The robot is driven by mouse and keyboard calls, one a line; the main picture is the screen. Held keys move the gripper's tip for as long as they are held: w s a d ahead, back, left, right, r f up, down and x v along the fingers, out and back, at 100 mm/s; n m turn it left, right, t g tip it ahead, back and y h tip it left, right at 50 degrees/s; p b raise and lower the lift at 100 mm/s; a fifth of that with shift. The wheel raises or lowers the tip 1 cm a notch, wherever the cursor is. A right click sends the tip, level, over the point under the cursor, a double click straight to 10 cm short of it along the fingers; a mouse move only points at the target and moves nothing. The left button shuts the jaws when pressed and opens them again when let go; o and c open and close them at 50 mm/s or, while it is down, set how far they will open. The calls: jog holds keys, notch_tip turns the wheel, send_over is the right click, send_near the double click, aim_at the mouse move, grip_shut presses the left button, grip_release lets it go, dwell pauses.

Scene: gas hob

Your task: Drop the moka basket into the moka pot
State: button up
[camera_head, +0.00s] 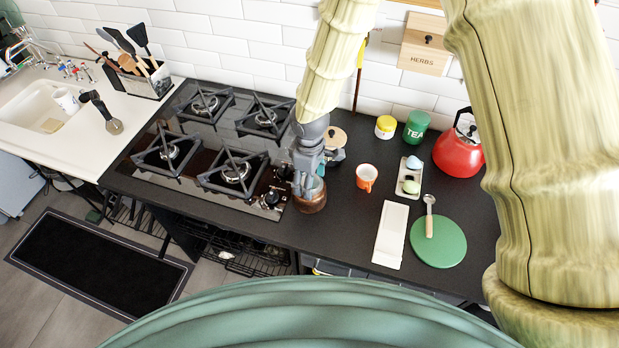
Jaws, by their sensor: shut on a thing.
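My gripper (308,183) points down at the right end of the hob, close to the counter's front part. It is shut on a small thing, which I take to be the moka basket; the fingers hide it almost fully. A round copper-brown vessel (312,203), which looks like the open lower part of the moka pot, stands on the counter directly under the fingertips. Its opening is mostly covered by my gripper, so I cannot tell whether the basket is inside or above it.
A cream-topped pot (335,136) stands just behind my gripper. The gas hob (205,145) lies left. To the right are an orange mug (366,177), a white tray (390,235), a green round board (452,243) and a red kettle (459,153). Bare counter lies between vessel and tray.

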jog(key=o, duration=1.1)
jog(key=shift+c, duration=0.2)
jog(key=shift+r, duration=0.1)
notch_tip(320, 180, up, 12)
